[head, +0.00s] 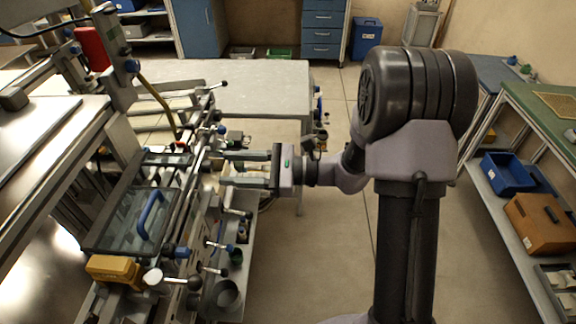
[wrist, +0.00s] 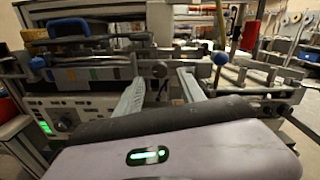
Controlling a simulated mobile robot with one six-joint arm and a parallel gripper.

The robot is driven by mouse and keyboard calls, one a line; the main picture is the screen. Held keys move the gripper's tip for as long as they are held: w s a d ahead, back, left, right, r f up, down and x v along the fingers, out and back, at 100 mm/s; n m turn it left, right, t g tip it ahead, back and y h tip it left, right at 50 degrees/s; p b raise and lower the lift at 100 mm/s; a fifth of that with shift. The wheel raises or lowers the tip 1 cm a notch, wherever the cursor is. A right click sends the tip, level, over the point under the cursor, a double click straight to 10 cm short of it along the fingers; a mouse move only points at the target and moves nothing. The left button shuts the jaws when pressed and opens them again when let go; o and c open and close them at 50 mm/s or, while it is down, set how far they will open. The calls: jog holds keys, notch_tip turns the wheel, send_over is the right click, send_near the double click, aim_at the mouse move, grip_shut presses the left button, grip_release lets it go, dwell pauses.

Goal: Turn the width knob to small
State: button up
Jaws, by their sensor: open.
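My gripper (head: 222,168) reaches left toward the front of the tape machine, its two fingers apart with nothing held. In the wrist view the gripper (wrist: 160,80) shows its two grey fingers pointing forward at the machine. A dark round knob (wrist: 160,69) shows between the fingertips, apparently a little beyond them. I cannot tell whether it is the width knob, nor read its setting. Another dark knob (wrist: 65,121) is on the light panel at lower left, near green lights. In the head view the fingers and machine parts make the knob ahead hard to pick out.
A blue handle (head: 151,213) on a clear cover, a yellow box (head: 114,269) and several levers are close to the gripper. A grey tray (head: 237,288) hangs below. The floor to the right is clear.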

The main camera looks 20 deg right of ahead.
jog(key=p+v, duration=0.2)
jog(key=v, duration=1.2)
jog(key=shift+r, duration=0.1)
jog(key=s+a+r+n+g+h, duration=0.3)
jog(key=s+a+n+g+h, duration=0.45)
jog(key=s+a+n, duration=0.4)
jog(key=s+d+r+n+t+h+b, duration=0.1)
jog(key=s+d+r+n+t+h, duration=0.1)
jog(key=s+d+t+h, duration=0.3)
jog(key=shift+s+r+n+t+h+b, duration=0.35)
jog(key=shift+n+t+h, duration=0.5)
jog(key=shift+t+h, duration=0.3)
